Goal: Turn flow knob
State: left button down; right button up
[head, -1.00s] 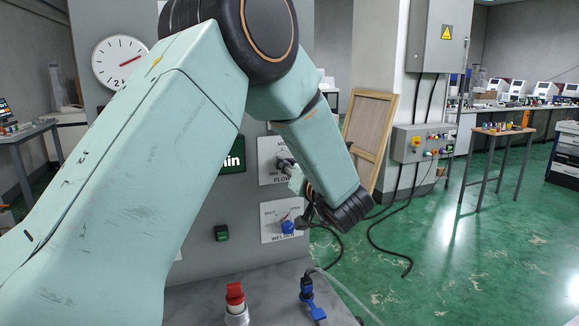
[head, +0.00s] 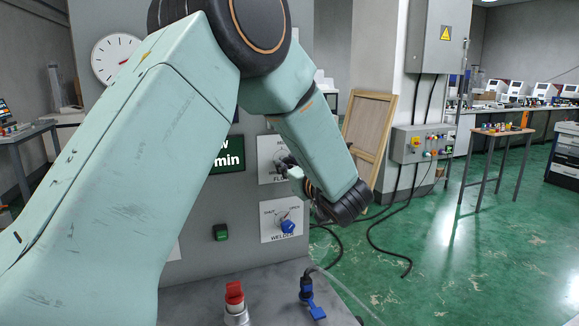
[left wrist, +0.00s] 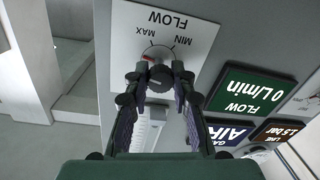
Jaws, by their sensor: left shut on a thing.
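The flow knob (left wrist: 160,77) is a dark round knob on a white plate (left wrist: 185,25) marked FLOW, MAX and MIN, seen upside down in the left wrist view. A red mark shows beside the knob; I cannot tell its exact setting. My left gripper (left wrist: 158,80) is shut on the knob, one finger on each side. In the head view my left gripper (head: 288,167) is at the FLOW plate (head: 265,150), and the knob is mostly hidden. The green flow display (left wrist: 258,92) reads 0 L/min. My right gripper is not in view.
Below the FLOW plate is a WELDER plate with a blue knob (head: 288,227), marked SHUT and OPEN. A green button (head: 221,232) is to its left. A red-topped fitting (head: 235,296) and a blue valve (head: 308,290) stand on the grey ledge.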

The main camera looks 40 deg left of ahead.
pick_arm(q)
jog(key=shift+f+n+b, duration=0.15)
jog(key=shift+n+b, duration=0.2)
jog(key=shift+n, duration=0.75)
jog(key=c, duration=1.6)
grip_release()
jog(key=o, duration=0.5)
jog(key=shift+w+a, duration=0.2)
jog(key=shift+s+d, duration=0.2)
jog(key=shift+d, duration=0.05)
jog(key=v, duration=0.7)
